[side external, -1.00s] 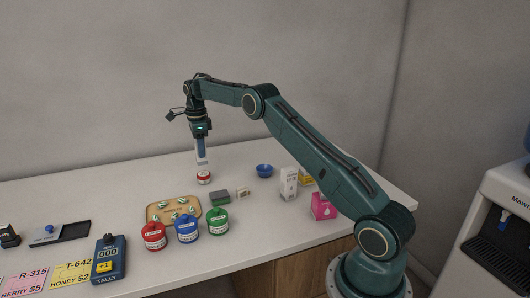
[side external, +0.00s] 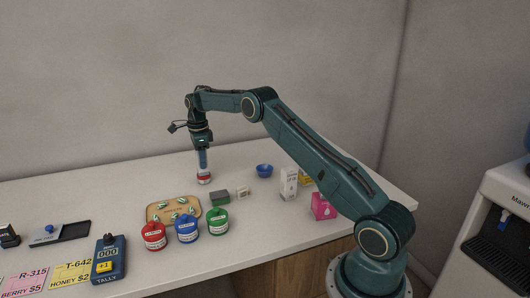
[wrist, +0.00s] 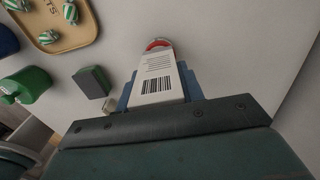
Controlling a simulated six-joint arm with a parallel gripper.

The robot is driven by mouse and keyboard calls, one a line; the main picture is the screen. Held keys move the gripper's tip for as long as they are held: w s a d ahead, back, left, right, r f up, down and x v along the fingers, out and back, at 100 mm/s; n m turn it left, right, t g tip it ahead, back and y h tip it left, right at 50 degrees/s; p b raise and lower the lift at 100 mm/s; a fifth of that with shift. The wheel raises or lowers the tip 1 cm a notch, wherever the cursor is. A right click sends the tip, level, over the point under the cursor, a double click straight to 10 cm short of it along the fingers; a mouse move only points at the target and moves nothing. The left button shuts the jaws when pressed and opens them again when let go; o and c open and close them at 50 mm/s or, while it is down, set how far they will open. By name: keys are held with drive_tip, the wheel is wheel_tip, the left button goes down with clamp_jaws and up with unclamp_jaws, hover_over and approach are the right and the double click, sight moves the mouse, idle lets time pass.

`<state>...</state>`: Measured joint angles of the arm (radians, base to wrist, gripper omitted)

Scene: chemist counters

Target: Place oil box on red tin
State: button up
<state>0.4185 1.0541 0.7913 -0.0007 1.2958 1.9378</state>
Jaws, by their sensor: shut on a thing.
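The oil box is a white box with a barcode (wrist: 156,82), held upright between the blue fingers of my gripper (wrist: 158,94).
A tan tray of striped sweets (side external: 152,211) and a dark green block (side external: 219,199) are near the tin. Red (side external: 153,237), blue (side external: 187,230) and green (side external: 217,222) jars stand in front. A blue bowl (side external: 264,170) and white carton (side external: 289,183) are to the right.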

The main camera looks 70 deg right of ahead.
drive_tip(key=shift+f, duration=0.1)
drive_tip(key=o, duration=1)
wheel_tip(320, 180, up, 11)
drive_tip(key=shift+f, duration=0.1)
drive_tip(key=shift+r, duration=0.65)
drive_tip(key=shift+r, duration=0.15)
